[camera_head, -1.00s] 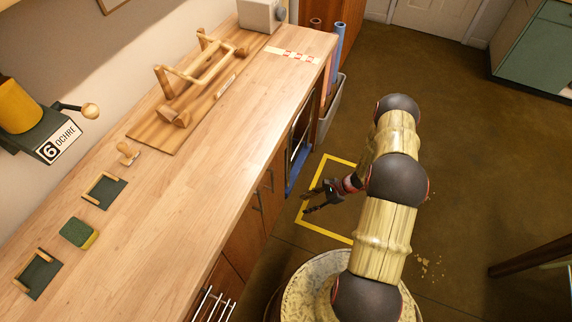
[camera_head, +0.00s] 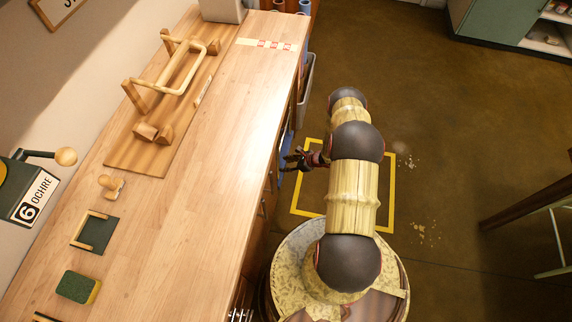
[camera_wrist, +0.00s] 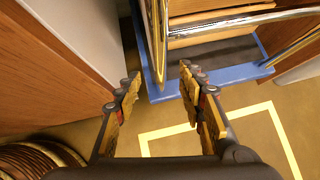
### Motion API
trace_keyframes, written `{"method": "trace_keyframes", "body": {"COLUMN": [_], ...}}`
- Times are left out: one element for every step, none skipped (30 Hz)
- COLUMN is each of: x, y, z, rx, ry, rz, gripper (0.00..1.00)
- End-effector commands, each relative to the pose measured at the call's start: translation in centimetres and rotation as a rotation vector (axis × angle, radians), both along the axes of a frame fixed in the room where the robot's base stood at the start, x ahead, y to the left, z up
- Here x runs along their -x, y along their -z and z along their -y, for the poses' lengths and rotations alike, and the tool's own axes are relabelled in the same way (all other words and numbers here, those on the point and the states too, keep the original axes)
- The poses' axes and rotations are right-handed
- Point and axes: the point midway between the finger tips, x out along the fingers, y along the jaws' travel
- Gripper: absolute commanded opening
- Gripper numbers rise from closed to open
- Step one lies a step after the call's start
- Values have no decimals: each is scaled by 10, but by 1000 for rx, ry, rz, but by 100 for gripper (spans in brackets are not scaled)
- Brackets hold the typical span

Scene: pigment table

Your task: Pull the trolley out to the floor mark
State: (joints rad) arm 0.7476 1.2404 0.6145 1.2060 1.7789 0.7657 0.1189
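The trolley, with a blue bottom tray (camera_wrist: 180,82) and chrome rails (camera_wrist: 225,22), stands in the bay under the counter. In the head view only a blue strip of the trolley (camera_head: 287,145) shows past the counter edge. The floor mark is a yellow tape outline (camera_head: 391,200), partly hidden by my arm; it also shows in the wrist view (camera_wrist: 284,138). My gripper (camera_head: 290,161) is beside the trolley's front, above the mark's left side. In the wrist view my gripper (camera_wrist: 159,82) is open, with an upright chrome rail appearing between its fingertips. I cannot tell whether they touch.
A wooden counter (camera_head: 200,200) runs along the left, its wood panel (camera_wrist: 60,75) close left of the gripper. A grey bin (camera_head: 306,78) stands beyond the trolley. A table leg (camera_head: 525,203) is at the right. The brown floor between is mostly clear.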

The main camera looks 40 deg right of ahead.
Motion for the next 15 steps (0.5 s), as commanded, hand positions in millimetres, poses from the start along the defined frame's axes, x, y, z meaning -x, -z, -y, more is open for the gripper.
{"method": "trace_keyframes", "body": {"x": [0,0,-1,-2,-3,-5,-7,-9,-12,-15,-18,-21,-25,-27,-31], "y": [0,0,1,3,5,8,10,13,18,21,25,29,32,35,39], "z": [0,0,-1,-2,-2,-4,-5,-7,-9,-11,-13,-15,-16,-17,-20], "rx": [0,1,0,0,1,0,0,-1,0,-1,-1,0,1,1,1], "ry": [0,-1,-1,-1,-2,-3,-3,-4,-4,-3,-3,-4,-4,-4,-5], "rz": [0,0,0,0,0,0,0,0,-1,-2,-2,-1,0,0,0], "gripper": [40,40,40,40,40,40,40,40,40,40,40,40,40,40,40]}}
